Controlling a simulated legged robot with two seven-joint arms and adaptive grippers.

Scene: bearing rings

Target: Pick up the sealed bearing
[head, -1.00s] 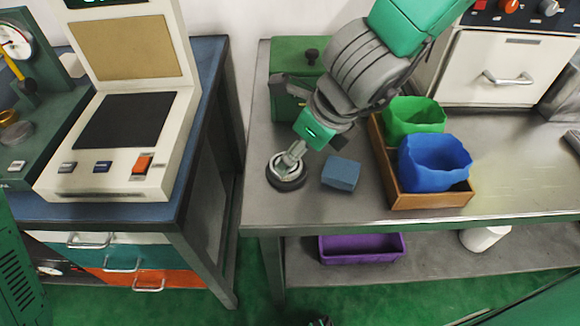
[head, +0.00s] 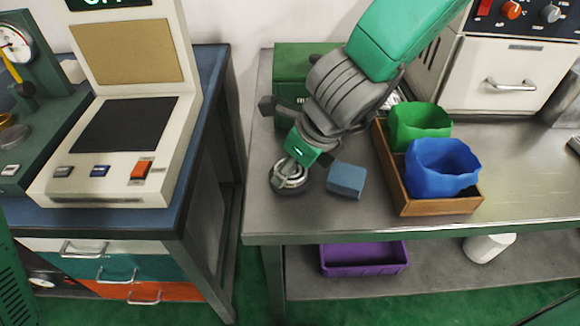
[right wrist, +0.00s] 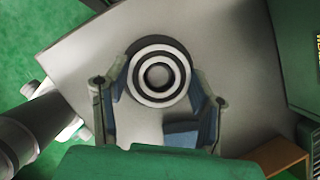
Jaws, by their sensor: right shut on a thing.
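The sealed bearing (head: 289,181), a round ring with dark and silver bands, is near the left front of the grey metal workbench (head: 262,215). My right gripper (head: 293,168) comes down over it from above. In the right wrist view the bearing (right wrist: 158,77) shows face-on between the two fingertips of my right gripper (right wrist: 158,85), which are shut on it. I cannot tell whether it touches the bench or is slightly raised. My left gripper is in neither view.
A blue block (head: 346,179) lies just right of the bearing. A wooden tray (head: 440,207) with a green bin (head: 418,125) and a blue bin (head: 441,168) stands further right. A green box (head: 300,62) is behind. The bench's front edge is close.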

